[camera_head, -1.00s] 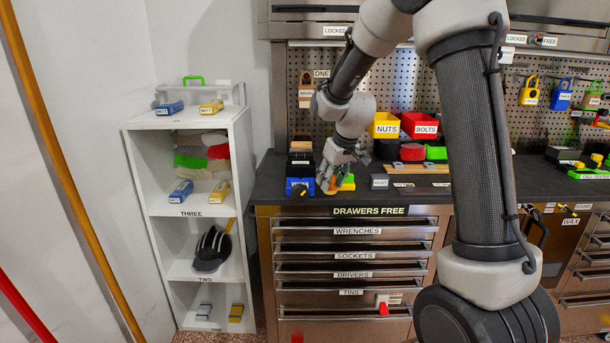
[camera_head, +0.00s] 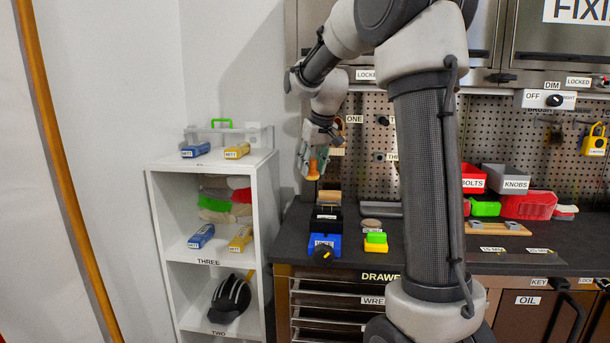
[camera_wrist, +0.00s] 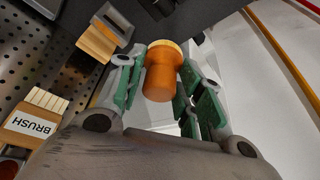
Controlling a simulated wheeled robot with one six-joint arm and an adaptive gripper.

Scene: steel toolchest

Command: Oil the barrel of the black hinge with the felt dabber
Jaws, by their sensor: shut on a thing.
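My gripper (camera_head: 313,158) is raised above the left end of the dark bench, in front of the pegboard. It is shut on an orange-brown wooden handle with a pale end, which appears to be the felt dabber (camera_head: 313,172). In the wrist view the dabber (camera_wrist: 161,75) sits between the green-padded fingers of my gripper (camera_wrist: 160,88). Its felt cannot be made out. I cannot pick out the black hinge for sure in either view.
Below my gripper stand a black block (camera_head: 326,221) and a blue block with a dial (camera_head: 323,246). A green and yellow block (camera_head: 376,242) is to their right. A wooden board (camera_head: 498,228) lies further right, near red bins (camera_head: 528,205). A white shelf (camera_head: 215,262) stands left.

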